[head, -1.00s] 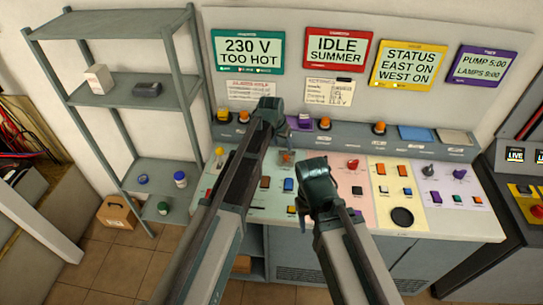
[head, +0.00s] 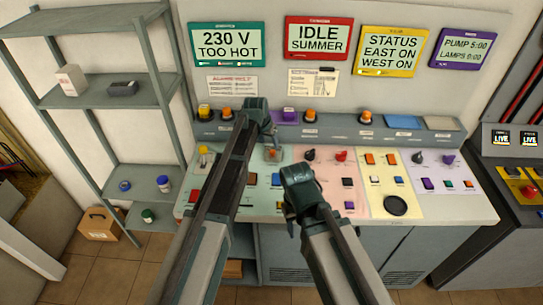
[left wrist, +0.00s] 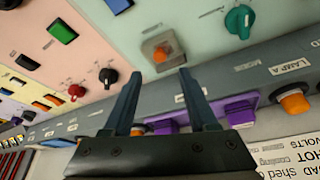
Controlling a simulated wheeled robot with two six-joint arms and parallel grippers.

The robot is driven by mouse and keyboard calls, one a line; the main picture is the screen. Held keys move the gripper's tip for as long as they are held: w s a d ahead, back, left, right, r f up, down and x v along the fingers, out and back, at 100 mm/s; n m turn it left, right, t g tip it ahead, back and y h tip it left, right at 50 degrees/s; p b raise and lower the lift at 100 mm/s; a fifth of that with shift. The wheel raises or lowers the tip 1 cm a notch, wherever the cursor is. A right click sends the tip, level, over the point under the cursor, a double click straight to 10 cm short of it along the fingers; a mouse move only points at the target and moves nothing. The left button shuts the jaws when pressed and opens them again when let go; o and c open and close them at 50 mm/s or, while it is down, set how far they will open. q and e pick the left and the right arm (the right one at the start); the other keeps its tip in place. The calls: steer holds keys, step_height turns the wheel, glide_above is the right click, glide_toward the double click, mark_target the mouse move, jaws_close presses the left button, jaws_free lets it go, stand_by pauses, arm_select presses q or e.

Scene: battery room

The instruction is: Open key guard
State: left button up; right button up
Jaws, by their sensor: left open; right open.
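The ledge (head: 340,130) carries orange lamps (head: 309,117) and purple blocks (left wrist: 240,108). Knobs (left wrist: 108,76), switches and a black round pad (head: 395,206) crowd the coloured panels. Screens hang behind. A grey shelf (head: 110,95) stands left, a dark console (head: 510,170) right.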

mark_target(272, 151)
arm_select(q)
steer(key=b+x, duration=0.5)
steer(key=x, duration=0.2)
jaws_close()
stand_by(1.3)
